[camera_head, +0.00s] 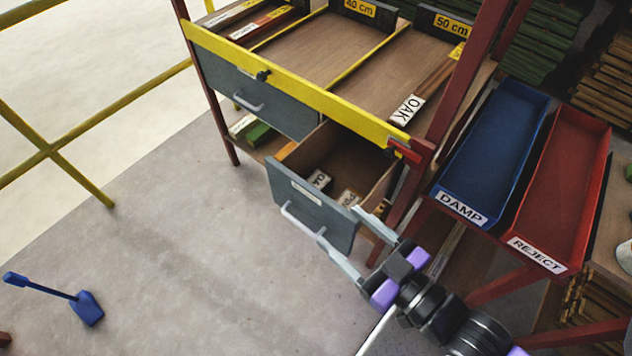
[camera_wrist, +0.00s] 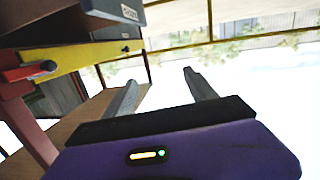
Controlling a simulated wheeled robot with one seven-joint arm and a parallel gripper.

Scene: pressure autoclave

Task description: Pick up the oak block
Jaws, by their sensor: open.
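An oak block (camera_head: 408,108), a long brown piece with a white end lettered "OAK", lies in the "50 cm" lane on top of the bench.
A blue "DAMP" tray (camera_head: 495,140) and a red "REJECT" tray (camera_head: 562,185) stand right of the bench. A yellow rail (camera_head: 300,85) edges the bench above a shut drawer (camera_head: 245,98).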

